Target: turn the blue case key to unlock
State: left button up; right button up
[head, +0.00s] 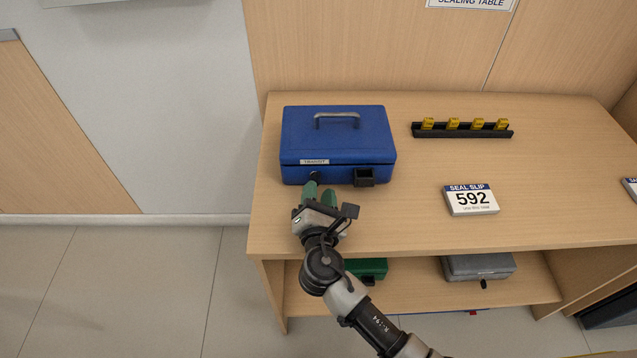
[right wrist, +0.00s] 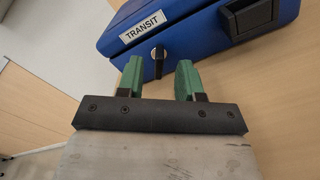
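The blue case (head: 338,144) stands closed on the wooden table, with a grey handle on its lid and a "TRANSIT" label on its front. The case also fills the top of the right wrist view (right wrist: 195,28). Its small dark key (right wrist: 158,54) sits in the front face below the label; in the head view the key (head: 314,176) is just beyond my fingertips. My right gripper (head: 320,192) is in front of the key. In the right wrist view its green fingers (right wrist: 160,75) are apart, with the key showing between and beyond them. My left gripper is out of view.
A black latch block (head: 364,177) juts from the case front, right of the key. A "SEAL SLIP 592" sign (head: 471,199) and a black rack with several yellow tags (head: 462,131) stand to the right. Green (head: 366,269) and grey (head: 478,266) cases sit on the lower shelf.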

jog(key=s, duration=0.7)
jog(key=shift+s, duration=0.3)
jog(key=shift+f, duration=0.1)
